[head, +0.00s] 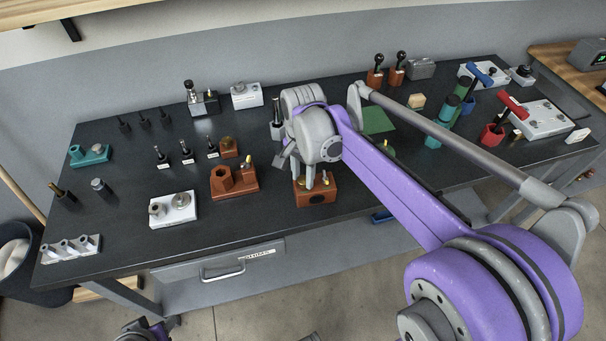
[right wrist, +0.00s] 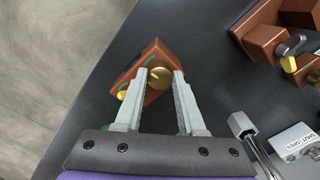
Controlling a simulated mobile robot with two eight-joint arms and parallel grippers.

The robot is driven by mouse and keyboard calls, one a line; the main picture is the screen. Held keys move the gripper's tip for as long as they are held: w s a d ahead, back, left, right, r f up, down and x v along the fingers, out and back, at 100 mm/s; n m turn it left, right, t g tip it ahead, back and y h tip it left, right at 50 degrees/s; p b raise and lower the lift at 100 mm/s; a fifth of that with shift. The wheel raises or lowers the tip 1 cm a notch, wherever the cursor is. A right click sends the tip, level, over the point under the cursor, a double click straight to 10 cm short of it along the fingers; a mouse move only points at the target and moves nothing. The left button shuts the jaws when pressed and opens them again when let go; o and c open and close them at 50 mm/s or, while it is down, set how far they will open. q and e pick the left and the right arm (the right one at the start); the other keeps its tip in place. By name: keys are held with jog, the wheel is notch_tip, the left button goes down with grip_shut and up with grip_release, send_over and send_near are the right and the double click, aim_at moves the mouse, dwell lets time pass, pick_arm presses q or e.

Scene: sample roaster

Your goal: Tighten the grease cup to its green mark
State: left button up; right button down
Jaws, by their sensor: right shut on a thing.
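The grease cup shows in the right wrist view as a round brass cap (right wrist: 159,78) on a red-brown block (right wrist: 152,52). My right gripper (right wrist: 160,74) has one finger on each side of the cap and is shut on it. Green marking shows on the block beside the cap, but I cannot tell how the cap lines up with it. In the head view the block (head: 316,196) stands near the bench's front edge, with my right gripper (head: 318,178) coming down on it from above. The cap is mostly hidden there by the fingers. My left gripper's fingers are not seen.
A red-brown block with a hexagonal socket (head: 234,185) stands just left, and a white block (head: 173,209) farther left. A green pad (head: 378,120) and several tools lie behind my right arm.

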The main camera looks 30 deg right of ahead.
aim_at(303, 179)
jog(key=shift+m, duration=0.6)
jog(key=c, duration=0.5)
grip_release()
notch_tip(303, 179, up, 11)
jog(key=shift+p, duration=0.45)
jog(key=shift+f, duration=0.1)
